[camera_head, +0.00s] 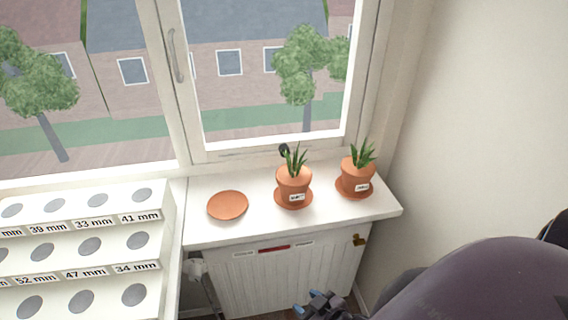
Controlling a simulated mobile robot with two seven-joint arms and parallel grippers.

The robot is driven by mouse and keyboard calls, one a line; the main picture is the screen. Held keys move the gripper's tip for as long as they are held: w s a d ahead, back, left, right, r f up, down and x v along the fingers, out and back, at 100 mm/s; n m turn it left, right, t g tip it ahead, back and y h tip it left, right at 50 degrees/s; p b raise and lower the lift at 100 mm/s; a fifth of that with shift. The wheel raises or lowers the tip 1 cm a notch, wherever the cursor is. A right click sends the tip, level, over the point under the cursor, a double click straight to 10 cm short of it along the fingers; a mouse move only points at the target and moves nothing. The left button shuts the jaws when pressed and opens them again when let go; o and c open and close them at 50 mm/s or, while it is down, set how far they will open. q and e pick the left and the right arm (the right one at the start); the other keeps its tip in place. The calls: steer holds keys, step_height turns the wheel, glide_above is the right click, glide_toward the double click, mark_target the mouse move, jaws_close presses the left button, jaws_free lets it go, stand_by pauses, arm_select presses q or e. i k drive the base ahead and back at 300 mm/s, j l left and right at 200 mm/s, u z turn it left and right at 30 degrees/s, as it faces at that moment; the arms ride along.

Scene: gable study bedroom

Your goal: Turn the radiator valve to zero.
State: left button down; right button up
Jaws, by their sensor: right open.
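A white radiator (275,277) stands under the window sill. A small brass-coloured fitting (359,240) is at the radiator's upper right end. My right gripper (318,302) is at the bottom edge of the view, in front of the radiator's lower right part, open and apart from both fittings. My left gripper is out of view.
The sill (235,231) holds an empty terracotta saucer (228,205) and two potted plants, one in the middle (293,186) and one at the right (356,178). A stepped white rack (170,215) with labelled holes stands at the left. A wall (490,130) closes the right.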

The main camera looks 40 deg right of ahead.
mark_target(194, 275)
steer(key=k+l+z, duration=0.15)
steer(key=z, duration=0.3)
steer(key=k+l+z, duration=0.2)
steer(key=z, duration=0.2)
